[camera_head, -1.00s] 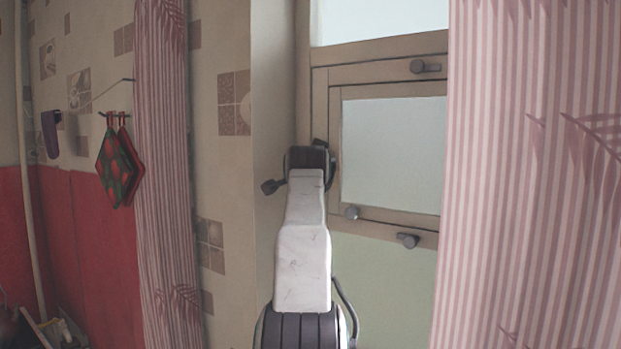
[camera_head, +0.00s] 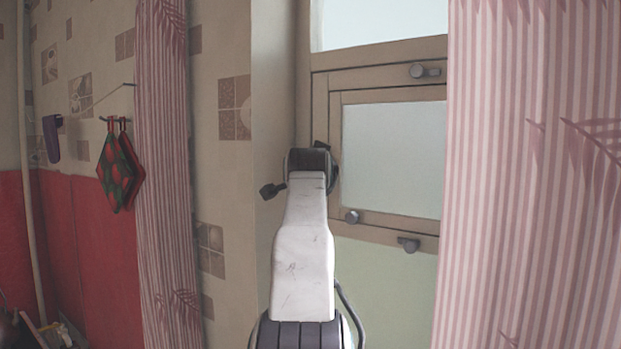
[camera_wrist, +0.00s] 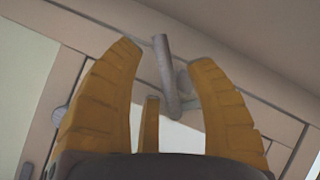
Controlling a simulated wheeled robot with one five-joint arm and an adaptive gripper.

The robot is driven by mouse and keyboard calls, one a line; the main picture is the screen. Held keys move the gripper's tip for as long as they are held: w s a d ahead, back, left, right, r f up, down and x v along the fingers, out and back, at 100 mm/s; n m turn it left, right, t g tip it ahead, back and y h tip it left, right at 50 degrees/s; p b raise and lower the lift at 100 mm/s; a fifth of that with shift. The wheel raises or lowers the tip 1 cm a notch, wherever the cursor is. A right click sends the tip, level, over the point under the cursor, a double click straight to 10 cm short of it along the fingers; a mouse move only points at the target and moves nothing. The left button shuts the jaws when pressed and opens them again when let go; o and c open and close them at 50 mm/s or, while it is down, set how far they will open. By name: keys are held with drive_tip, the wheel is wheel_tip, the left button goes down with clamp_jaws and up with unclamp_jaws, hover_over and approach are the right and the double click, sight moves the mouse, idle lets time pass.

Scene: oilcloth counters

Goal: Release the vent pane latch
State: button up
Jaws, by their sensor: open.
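The vent pane (camera_head: 391,160) sits in a beige wooden frame between the curtains, looking closed. A grey latch (camera_head: 425,70) is on the frame above it. A round grey knob (camera_head: 352,217) is at its lower left, and another grey latch (camera_head: 409,244) is on the rail below. In the wrist view my gripper (camera_wrist: 164,55) is open, with its orange fingers spread. A grey latch handle (camera_wrist: 165,70) shows between the fingertips, with no clear contact. I cannot tell which latch it is. In the head view my arm hides the fingers.
A pink striped curtain (camera_head: 530,180) hangs close on the right of the window. Another striped curtain (camera_head: 163,150) hangs on the left. Red and green potholders (camera_head: 120,170) hang on the tiled wall. A grey round knob (camera_wrist: 60,115) is beside the left finger in the wrist view.

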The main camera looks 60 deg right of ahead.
drive_tip(key=v, duration=0.9)
drive_tip(key=shift+a, duration=0.2)
drive_tip(key=shift+o, duration=0.2)
drive_tip(key=shift+s, duration=0.1)
